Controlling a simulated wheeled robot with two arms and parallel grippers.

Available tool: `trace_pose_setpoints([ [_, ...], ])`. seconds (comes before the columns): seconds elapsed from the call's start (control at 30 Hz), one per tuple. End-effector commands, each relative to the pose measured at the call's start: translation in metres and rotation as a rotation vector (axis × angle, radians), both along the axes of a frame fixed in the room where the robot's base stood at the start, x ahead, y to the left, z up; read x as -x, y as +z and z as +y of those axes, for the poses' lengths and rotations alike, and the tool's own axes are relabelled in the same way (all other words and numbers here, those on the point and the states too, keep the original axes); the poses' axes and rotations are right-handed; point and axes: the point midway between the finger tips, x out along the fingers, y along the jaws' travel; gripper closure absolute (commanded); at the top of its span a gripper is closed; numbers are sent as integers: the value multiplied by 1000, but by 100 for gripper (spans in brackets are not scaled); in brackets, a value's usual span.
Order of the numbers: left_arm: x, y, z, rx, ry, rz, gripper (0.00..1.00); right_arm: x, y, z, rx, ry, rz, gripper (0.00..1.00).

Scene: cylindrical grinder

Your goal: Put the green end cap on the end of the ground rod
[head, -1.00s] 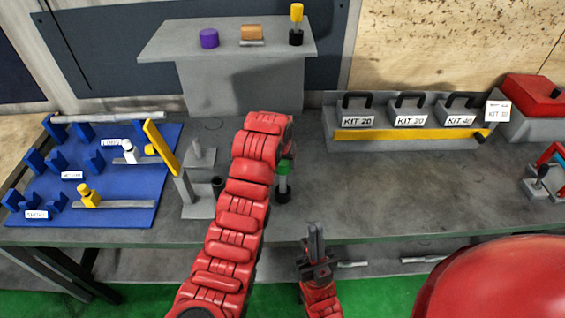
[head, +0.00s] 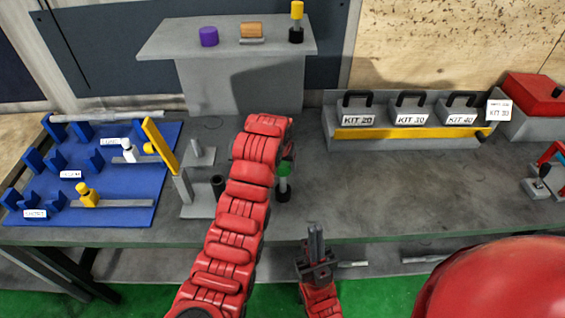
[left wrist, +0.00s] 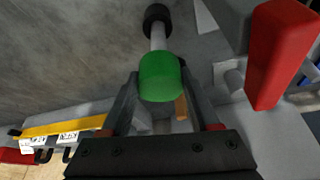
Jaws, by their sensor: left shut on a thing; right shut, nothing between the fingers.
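The green end cap (head: 284,168) is between the fingers of my left gripper (head: 288,152), which is shut on it above the bench. In the left wrist view the green cap (left wrist: 160,78) sits between the fingertips, in line with the grey ground rod (left wrist: 158,37). The rod stands upright on the bench with a black piece (left wrist: 157,15) at its lower end. The cap hides the rod's upper end, so I cannot tell how far it is seated. My right gripper (head: 315,232) is shut and empty at the bench's front edge.
A blue rack (head: 120,210) with rods lies at the left, beside a grey stand with a yellow bar (head: 160,146). A raised shelf (head: 190,45) holds a purple cap, an orange piece and a yellow-capped rod. Kit boxes (head: 410,115) stand at the back right. The right bench middle is clear.

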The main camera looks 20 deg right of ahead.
Motion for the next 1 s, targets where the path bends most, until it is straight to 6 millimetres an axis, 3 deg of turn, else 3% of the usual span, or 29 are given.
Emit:
trace_pose_setpoints([
  [1.0,0,-27,1,-1,1,2,91,0,-12,0,0,0,0,100],
])
